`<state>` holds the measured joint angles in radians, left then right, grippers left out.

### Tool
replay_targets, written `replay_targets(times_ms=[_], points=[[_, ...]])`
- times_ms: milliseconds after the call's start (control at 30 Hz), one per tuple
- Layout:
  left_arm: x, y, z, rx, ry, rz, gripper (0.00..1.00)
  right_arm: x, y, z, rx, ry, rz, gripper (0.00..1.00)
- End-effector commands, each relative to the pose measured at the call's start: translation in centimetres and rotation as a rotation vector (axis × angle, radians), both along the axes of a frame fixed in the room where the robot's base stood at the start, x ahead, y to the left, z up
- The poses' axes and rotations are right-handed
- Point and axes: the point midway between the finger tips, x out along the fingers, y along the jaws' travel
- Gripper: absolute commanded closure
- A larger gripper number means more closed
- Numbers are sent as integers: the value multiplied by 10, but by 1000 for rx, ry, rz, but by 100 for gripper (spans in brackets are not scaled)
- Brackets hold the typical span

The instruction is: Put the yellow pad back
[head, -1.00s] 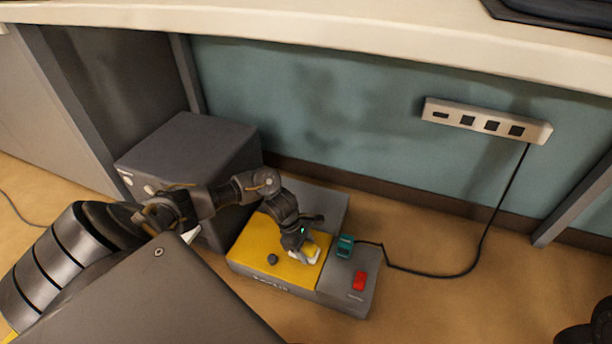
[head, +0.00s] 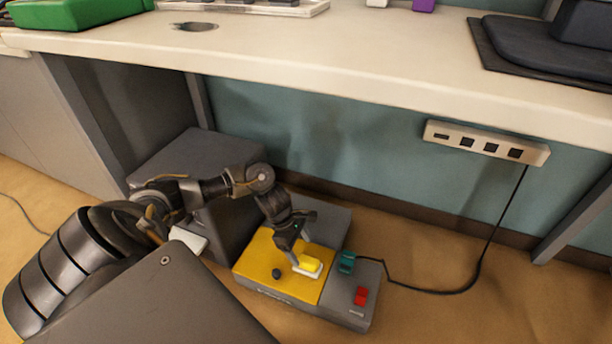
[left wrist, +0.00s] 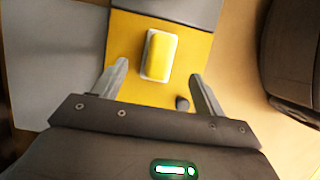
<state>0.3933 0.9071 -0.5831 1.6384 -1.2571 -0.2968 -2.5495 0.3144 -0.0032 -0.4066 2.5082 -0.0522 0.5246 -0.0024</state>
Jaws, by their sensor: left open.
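The yellow pad (head: 309,264), a small block with a white base, lies on the yellow panel (head: 265,262) of a low grey box (head: 340,312) on the floor. My left gripper (head: 298,248) is open, just above and behind the pad, its fingers pointing down. In the left wrist view the pad (left wrist: 160,54) shows whole on the panel (left wrist: 125,75), ahead of and between the open fingertips (left wrist: 159,70), with nothing held. A dark knob (head: 276,273) stands on the panel to the pad's left. My right gripper is not in view.
A teal plug (head: 346,261) with a black cable and a red switch (head: 361,296) are on the box's right part. A dark grey cabinet (head: 190,155) stands behind my left arm. The white desktop (head: 330,65) overhangs.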

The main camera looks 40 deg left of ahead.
Motion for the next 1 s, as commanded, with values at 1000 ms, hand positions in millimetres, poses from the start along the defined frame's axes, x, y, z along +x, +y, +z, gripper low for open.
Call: replay_targets(times_ms=[1000], points=[[2,-329,299,-1393,583,446,28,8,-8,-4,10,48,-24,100]])
